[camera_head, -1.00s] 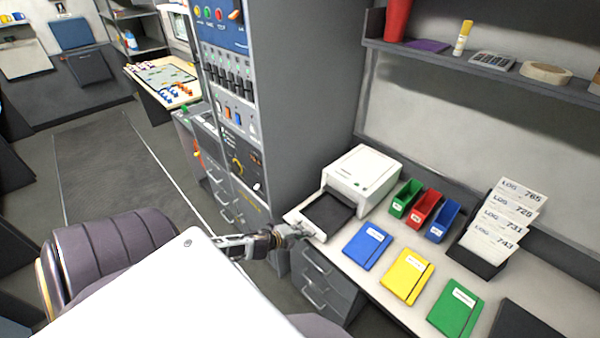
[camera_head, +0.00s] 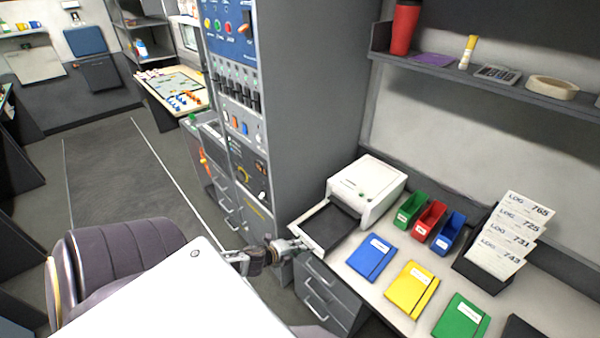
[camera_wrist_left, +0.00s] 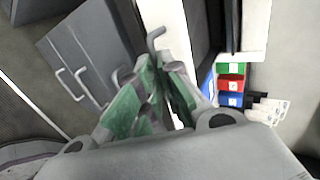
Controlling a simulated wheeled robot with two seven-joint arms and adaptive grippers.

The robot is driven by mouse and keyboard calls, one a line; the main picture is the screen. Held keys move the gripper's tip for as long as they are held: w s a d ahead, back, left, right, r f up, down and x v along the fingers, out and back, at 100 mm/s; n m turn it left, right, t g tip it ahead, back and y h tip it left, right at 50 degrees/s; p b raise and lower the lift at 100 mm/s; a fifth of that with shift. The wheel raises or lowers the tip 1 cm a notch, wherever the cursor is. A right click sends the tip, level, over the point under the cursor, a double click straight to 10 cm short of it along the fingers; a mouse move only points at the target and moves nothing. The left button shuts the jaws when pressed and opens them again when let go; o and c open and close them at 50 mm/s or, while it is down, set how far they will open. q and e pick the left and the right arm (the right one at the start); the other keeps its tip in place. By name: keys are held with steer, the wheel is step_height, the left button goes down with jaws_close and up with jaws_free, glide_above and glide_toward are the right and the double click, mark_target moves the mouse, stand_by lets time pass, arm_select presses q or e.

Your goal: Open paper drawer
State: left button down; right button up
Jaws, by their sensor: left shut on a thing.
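The white printer (camera_head: 367,188) stands on the desk with its paper drawer (camera_head: 325,226) extending out from its front, a dark tray with a white rim. My left gripper (camera_head: 300,243) is at the drawer's front edge, shut on the drawer's front handle. In the left wrist view, its green-padded fingers (camera_wrist_left: 166,75) close around a small grey hooked handle (camera_wrist_left: 155,38), beside the drawer's white front. The exact contact is partly hidden by the fingers. My right gripper is not in view.
Grey desk drawers (camera_head: 325,295) with handles are below the gripper. Blue (camera_head: 371,257), yellow (camera_head: 410,289) and green (camera_head: 461,317) notebooks lie on the desk, with small coloured bins (camera_head: 430,220) behind. A tall control cabinet (camera_head: 290,100) stands to the left. A purple-grey chair (camera_head: 125,255) is nearby.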

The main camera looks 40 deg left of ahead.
arm_select(q)
steer(key=s, duration=0.6)
steer(key=shift+s+a, duration=0.15)
steer(key=shift+s, duration=0.05)
stand_by(0.6)
steer(key=shift+f, duration=0.1)
steer(key=c, duration=1.7)
jaws_free()
steer(key=shift+w, duration=0.1)
steer(key=shift+r, duration=0.2)
steer(key=shift+s+a+r, duration=0.1)
steer(key=shift+s+r, duration=0.4)
steer(key=shift+r, duration=0.65)
steer(key=shift+s+a+r, duration=0.1)
steer(key=shift+s+r, duration=0.4)
steer(key=shift+r, duration=0.6)
steer(key=shift+s+r, duration=0.5)
steer(key=shift+r, duration=0.65)
steer(key=shift+n, duration=0.3)
